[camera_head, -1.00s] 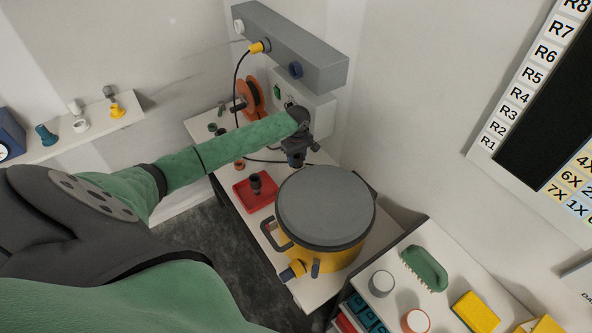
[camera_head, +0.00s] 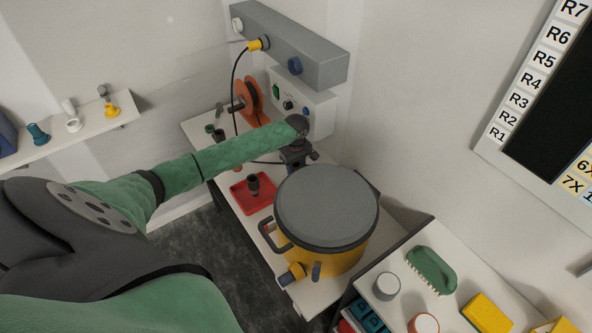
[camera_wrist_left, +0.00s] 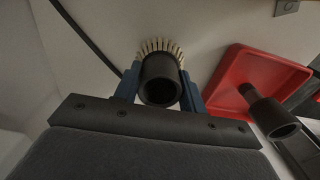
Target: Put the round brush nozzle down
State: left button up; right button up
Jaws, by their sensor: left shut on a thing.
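The round brush nozzle (camera_wrist_left: 160,78) is a black tube with a ring of pale bristles. In the left wrist view my left gripper (camera_wrist_left: 158,92) is shut on it, one blue finger on each side. In the head view my left gripper (camera_head: 295,155) is over the bench behind the vacuum drum, and the nozzle is hidden there. The red tray (camera_wrist_left: 232,72) is to the right of the nozzle in the wrist view and holds another black nozzle (camera_wrist_left: 268,112); the tray also shows in the head view (camera_head: 241,198). My right gripper is not in view.
A yellow vacuum drum with a grey lid (camera_head: 325,205) stands close in front of the gripper. An orange cable reel (camera_head: 250,100) and a white switch box (camera_head: 315,112) stand behind. A black cord runs down to the bench. A side table (camera_head: 400,262) holds a green brush.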

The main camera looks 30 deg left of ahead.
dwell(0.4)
pick_arm(q)
jog(key=o, duration=1.1)
jog(key=shift+f, duration=0.15)
jog(key=shift+o, duration=0.4)
